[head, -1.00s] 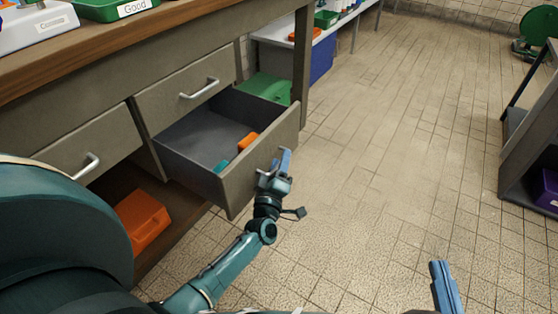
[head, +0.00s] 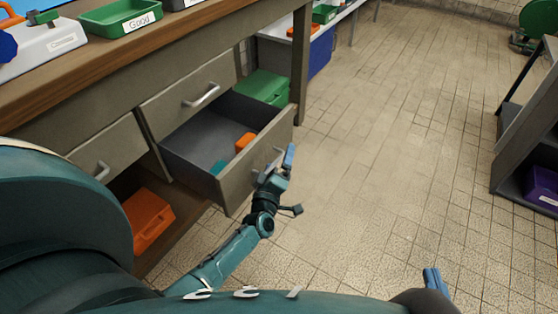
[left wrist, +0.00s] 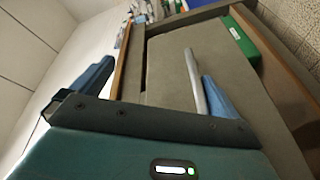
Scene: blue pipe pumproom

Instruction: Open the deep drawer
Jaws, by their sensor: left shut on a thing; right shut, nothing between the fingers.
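The deep drawer (head: 245,178) is the lower right one in the grey bench in the head view. It stands well out from the bench, with an orange item (head: 244,141) and a teal item (head: 217,168) inside. My left gripper (head: 279,162) is at the drawer's front, shut on its handle. The left wrist view shows the pale handle bar (left wrist: 194,82) beside one blue finger; the grip itself is partly hidden. My right gripper (head: 433,281) shows at the bottom right of the head view, shut and empty, away from the bench.
A shallow drawer (head: 190,92) above is shut. An orange case (head: 148,219) lies on the low shelf, and a green case (head: 262,87) stands behind the open drawer. The tiled floor (head: 390,140) to the right is clear up to a dark shelf unit (head: 525,150).

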